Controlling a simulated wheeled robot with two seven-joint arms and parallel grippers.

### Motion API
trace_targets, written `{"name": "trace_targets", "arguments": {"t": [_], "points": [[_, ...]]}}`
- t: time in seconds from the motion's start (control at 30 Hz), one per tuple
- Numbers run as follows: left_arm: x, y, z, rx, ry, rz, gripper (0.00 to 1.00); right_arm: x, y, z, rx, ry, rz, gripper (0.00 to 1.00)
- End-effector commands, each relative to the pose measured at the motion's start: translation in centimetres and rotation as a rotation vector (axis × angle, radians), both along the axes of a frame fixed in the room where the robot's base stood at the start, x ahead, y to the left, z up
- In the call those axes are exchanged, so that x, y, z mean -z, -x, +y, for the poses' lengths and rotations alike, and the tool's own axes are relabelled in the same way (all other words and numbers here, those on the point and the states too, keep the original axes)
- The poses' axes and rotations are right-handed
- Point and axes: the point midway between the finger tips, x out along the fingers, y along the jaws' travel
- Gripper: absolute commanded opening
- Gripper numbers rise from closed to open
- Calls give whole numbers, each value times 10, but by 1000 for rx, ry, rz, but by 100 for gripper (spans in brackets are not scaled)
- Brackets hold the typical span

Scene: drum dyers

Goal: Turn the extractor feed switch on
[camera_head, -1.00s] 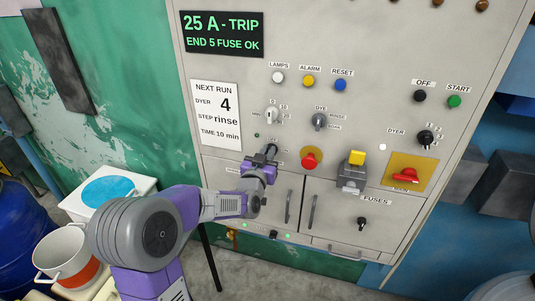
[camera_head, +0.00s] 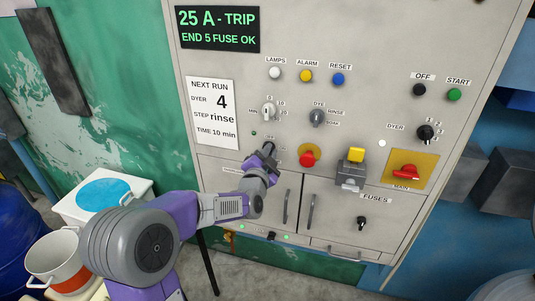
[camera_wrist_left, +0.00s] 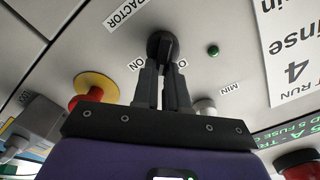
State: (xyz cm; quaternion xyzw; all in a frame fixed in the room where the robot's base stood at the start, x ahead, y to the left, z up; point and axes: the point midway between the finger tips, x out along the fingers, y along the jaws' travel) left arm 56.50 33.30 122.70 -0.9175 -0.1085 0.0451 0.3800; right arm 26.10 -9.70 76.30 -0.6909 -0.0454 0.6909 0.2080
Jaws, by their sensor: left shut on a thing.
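The extractor feed switch (camera_wrist_left: 162,44) is a black rotary knob on the grey panel. In the left wrist view its label is partly cut off, with ON at its lower left and another mark, partly hidden, at its lower right. In the head view the knob (camera_head: 269,146) shows just above my left gripper (camera_head: 264,155). In the left wrist view the two fingers of my left gripper (camera_wrist_left: 163,72) are closed on the knob's handle. The handle's exact angle is hard to tell behind the fingers. My right gripper is not in view.
A red button on a yellow disc (camera_head: 310,157) is close to the right of the switch. A small green lamp (camera_wrist_left: 213,51) is beside it. A grey box with a yellow top (camera_head: 350,171) and a red main switch (camera_head: 405,172) are further right. Cabinet door handles (camera_head: 286,206) stick out below.

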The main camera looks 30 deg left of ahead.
Motion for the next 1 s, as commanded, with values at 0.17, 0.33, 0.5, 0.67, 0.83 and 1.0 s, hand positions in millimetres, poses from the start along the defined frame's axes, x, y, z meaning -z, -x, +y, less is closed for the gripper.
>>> {"name": "trace_targets", "arguments": {"t": [0.17,0.33,0.5,0.67,0.83,1.0], "points": [[2,-1,-2,0,-165,38,0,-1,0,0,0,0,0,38],[4,-1,-4,1,-321,76,0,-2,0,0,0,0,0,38],[7,-1,-5,0,-468,112,0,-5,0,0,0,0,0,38],[9,-1,-5,2,-586,141,0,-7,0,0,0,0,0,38],[11,-1,-5,0,-681,164,0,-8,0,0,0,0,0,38],[11,-1,-5,0,-742,177,0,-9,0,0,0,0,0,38]]}}
